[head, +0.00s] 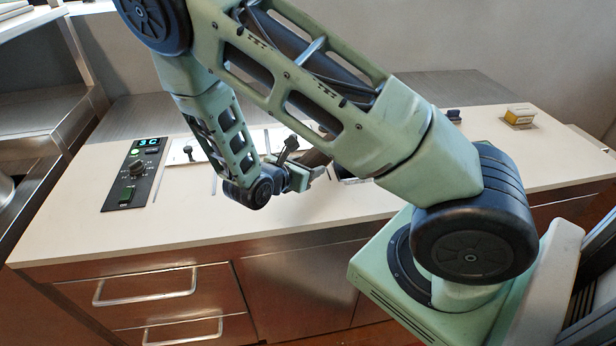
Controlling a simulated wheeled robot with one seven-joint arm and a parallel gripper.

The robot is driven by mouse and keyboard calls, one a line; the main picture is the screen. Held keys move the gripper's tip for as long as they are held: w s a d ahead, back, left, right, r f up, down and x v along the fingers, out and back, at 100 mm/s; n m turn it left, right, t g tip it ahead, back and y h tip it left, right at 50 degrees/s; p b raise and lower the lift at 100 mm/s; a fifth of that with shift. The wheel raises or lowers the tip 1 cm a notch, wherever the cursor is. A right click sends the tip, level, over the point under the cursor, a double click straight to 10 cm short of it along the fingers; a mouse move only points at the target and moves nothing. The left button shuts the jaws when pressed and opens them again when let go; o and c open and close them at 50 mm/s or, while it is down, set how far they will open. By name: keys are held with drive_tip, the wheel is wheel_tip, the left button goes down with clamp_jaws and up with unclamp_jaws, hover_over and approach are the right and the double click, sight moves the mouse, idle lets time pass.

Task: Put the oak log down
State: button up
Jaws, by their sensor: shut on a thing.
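My gripper (305,174) is over the pale counter, near the middle of the head view. It is shut on a brown piece, seemingly the oak log (317,158). Only a short part of the log shows. My arm hides the rest, so I cannot tell its full length or whether it touches anything below.
The pale counter (230,232) is bare along its front edge. A black control panel (137,172) with a lit green display is at left. Drawers (150,290) are below.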

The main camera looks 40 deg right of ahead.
drive_tip(key=shift+f+p, duration=0.4)
drive_tip(key=shift+f, duration=1.8)
drive_tip(key=shift+f, duration=0.15)
drive_tip(key=o, duration=1.3)
